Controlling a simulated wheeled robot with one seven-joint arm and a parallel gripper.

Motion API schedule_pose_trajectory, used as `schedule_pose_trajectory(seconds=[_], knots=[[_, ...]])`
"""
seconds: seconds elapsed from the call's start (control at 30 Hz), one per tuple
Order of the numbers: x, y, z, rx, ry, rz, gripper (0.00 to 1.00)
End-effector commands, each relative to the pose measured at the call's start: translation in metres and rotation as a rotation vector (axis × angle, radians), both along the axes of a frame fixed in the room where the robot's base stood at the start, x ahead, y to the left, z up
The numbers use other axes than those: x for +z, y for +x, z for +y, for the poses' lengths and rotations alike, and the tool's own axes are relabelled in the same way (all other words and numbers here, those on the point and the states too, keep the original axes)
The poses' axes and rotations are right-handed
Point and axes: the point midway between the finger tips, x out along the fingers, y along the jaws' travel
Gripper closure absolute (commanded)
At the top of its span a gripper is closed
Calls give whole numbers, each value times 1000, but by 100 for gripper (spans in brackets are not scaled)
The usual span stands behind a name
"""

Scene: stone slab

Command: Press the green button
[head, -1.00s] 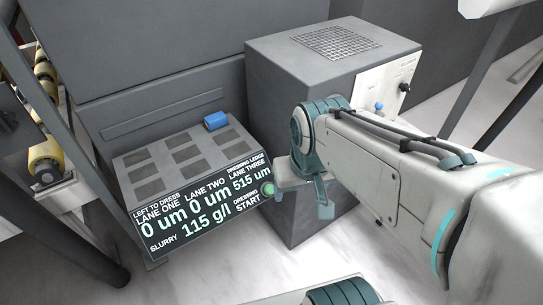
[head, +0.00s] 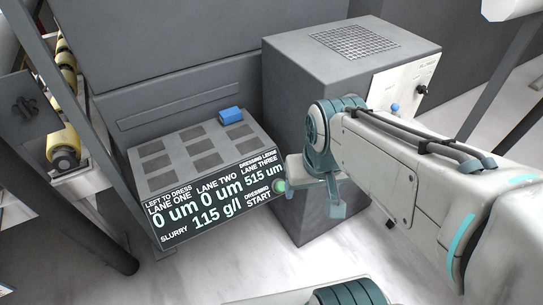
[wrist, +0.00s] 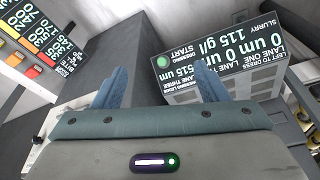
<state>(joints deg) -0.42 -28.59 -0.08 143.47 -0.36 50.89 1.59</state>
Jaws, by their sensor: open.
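The green button (head: 280,186) is a small round button at the right end of the dark display panel (head: 215,205), beside the words "DRESSING START". It also shows in the wrist view (wrist: 163,62), upside down with the panel text, beyond the gap between the fingers. My gripper (head: 318,192) is just right of the button in the head view, with its fingers apart and nothing between them. In the wrist view my gripper (wrist: 160,82) shows both blue fingers spread. The exact gap between fingertips and button cannot be told.
A grey box with a top grille (head: 352,40) stands behind my arm. A blue block (head: 231,115) sits on the console's top of dark squares. A slanted post (head: 80,150) and yellow rollers (head: 64,140) are at the left. Pale floor lies in front.

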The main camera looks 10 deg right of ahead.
Motion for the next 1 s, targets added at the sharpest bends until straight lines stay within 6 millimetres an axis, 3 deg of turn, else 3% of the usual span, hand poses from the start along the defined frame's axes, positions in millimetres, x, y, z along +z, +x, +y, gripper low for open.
schedule_pose_trajectory(seconds=[0.3,0.57,1.0], knots=[[0,0,0,0,0,0,33],[-15,11,-5,-51,-16,-1,100],[-116,73,-41,-347,-15,-35,100]])
